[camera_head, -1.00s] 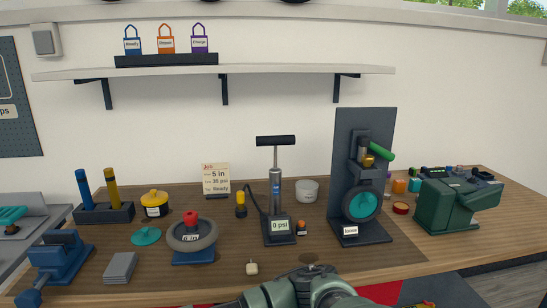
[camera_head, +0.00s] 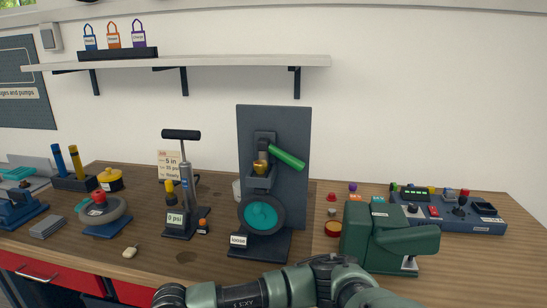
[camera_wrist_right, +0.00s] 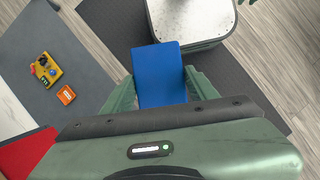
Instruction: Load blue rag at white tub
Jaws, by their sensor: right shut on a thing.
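The blue rag (camera_wrist_right: 160,85) is a flat, bright blue piece in the right wrist view. It sits between the green fingers of my right gripper (camera_wrist_right: 161,78), which is shut on it. A small white tub (camera_head: 237,188) stands on the bench in the head view. It is mostly hidden behind the dark upright stand, so its inside does not show. The right gripper's fingers and the rag do not show in the head view. My left gripper is not in view.
The dark stand (camera_head: 300,130) with a teal wheel and a hand pump (camera_head: 185,195) are near the tub. A green machine (camera_head: 380,240) stands at the bench's right front. In the wrist view, a light-topped stool (camera_wrist_right: 190,15) stands beyond the rag, above the floor.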

